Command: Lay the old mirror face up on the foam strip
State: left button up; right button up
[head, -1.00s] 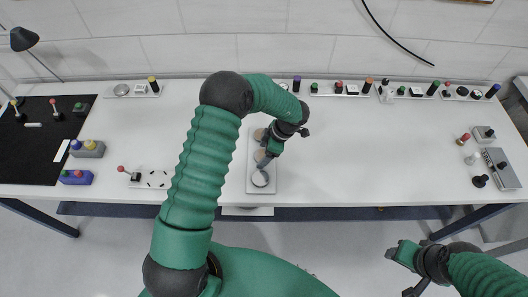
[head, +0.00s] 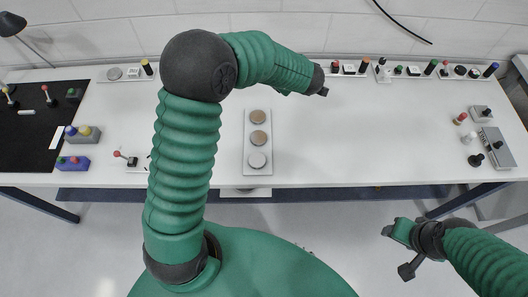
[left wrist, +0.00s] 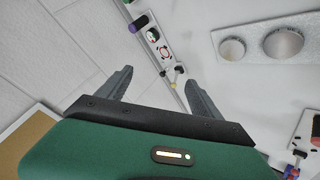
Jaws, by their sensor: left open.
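A pale plate (head: 258,178) at the table's middle bears three round discs in a row. The far disc (head: 258,117) and middle disc (head: 258,138) look brown, the near disc (head: 257,160) silvery. Two round silvery discs on a pale plate also show in the left wrist view (left wrist: 284,42). I cannot tell which disc is the old mirror, nor pick out the foam strip. My left gripper (head: 323,92), also in its wrist view (left wrist: 160,78), is open and empty, right of and behind the plate.
Small trays with knobs and coloured cylinders line the back edge, such as the back-left tray (head: 122,79). A black mat (head: 32,157) and coloured button boxes (head: 73,164) are at left. A grey box (head: 495,146) stands at right. The table's right middle is clear.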

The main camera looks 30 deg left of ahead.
pick_arm(q)
jog(key=d+r+m+t+h, duration=0.3)
jog(key=d+m, duration=0.2)
jog(key=s+d+f+m+g+h, duration=0.1)
jog(key=s+d+f+m+h, duration=0.1)
jog(key=s+d+m, duration=0.3)
jog(key=s+d+f+m+g+h, duration=0.1)
jog(key=s+f+m+h, duration=0.1)
jog(key=s, duration=0.4)
jog(key=s+a+f+m+g, duration=0.1)
jog(key=s+f+m+g, duration=0.1)
jog(key=s, duration=0.6)
jog(key=s+a+f+m+g, duration=0.1)
jog(key=s+f+m+g, duration=0.1)
jog(key=s, duration=0.6)
jog(key=shift+s+a+f+m+g, duration=0.15)
jog(key=shift+s+f+m+g, duration=0.25)
jog(key=shift+g, duration=0.4)
jog(key=shift+f, duration=0.1)
